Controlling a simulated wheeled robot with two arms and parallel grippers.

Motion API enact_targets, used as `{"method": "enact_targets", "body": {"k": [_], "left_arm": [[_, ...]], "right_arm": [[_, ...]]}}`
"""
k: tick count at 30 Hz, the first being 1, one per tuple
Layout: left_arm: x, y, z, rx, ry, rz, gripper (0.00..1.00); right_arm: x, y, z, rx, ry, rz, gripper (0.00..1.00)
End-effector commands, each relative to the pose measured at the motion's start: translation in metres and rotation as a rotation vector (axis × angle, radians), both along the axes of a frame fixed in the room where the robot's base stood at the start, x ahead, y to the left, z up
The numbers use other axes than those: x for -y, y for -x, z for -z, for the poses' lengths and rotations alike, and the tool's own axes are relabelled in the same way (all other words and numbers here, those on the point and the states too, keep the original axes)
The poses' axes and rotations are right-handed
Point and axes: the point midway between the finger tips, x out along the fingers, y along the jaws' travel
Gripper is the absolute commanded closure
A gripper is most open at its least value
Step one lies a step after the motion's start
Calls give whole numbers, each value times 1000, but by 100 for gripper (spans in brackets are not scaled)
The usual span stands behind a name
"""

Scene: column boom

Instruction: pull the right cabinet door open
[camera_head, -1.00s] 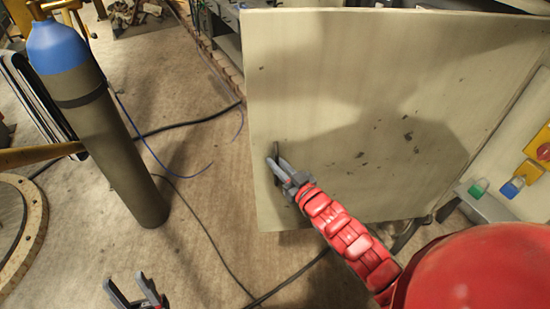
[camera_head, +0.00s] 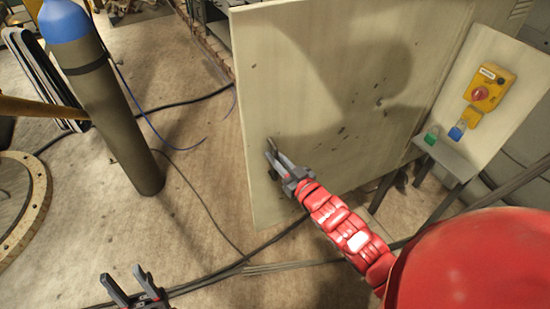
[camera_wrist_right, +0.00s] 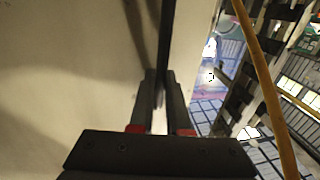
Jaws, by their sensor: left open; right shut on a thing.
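The cabinet door (camera_head: 335,75) is a large pale panel with dark scuffs, standing at an angle in the middle of the head view. My right gripper (camera_head: 276,157) is at its lower left part, shut on the dark upright handle (camera_wrist_right: 165,35). In the right wrist view the handle runs down between the two fingers (camera_wrist_right: 159,95), with the door face to the left. The handle is mostly hidden by the gripper in the head view. My left gripper (camera_head: 132,286) is open and empty, low over the floor at the bottom left.
A grey gas cylinder (camera_head: 115,125) with a blue top stands left of the door. Cables (camera_head: 205,270) lie on the floor between them. Right of the door are a pale panel with a yellow switch box (camera_head: 490,88) and a small grey table (camera_head: 447,157).

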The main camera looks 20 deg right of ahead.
Motion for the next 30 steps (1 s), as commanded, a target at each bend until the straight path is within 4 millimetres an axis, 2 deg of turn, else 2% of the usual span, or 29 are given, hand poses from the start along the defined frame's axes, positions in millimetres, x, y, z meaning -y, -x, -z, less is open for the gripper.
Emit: {"method": "enact_targets", "body": {"k": [10, 11, 13, 23, 30], "left_arm": [[0, 0, 0, 0, 0, 0, 50], [0, 0, 0, 0, 0, 0, 50], [0, 0, 0, 0, 0, 0, 50], [0, 0, 0, 0, 0, 0, 50], [0, 0, 4, 0, 0, 0, 50]], "right_arm": [[0, 0, -2, 5, 0, -1, 100], [0, 0, -2, 5, 0, -1, 84], [0, 0, -2, 4, 0, -1, 73], [1, 1, -1, 2, 1, 0, 73], [8, 25, 1, 1, 4, 4, 73]]}}
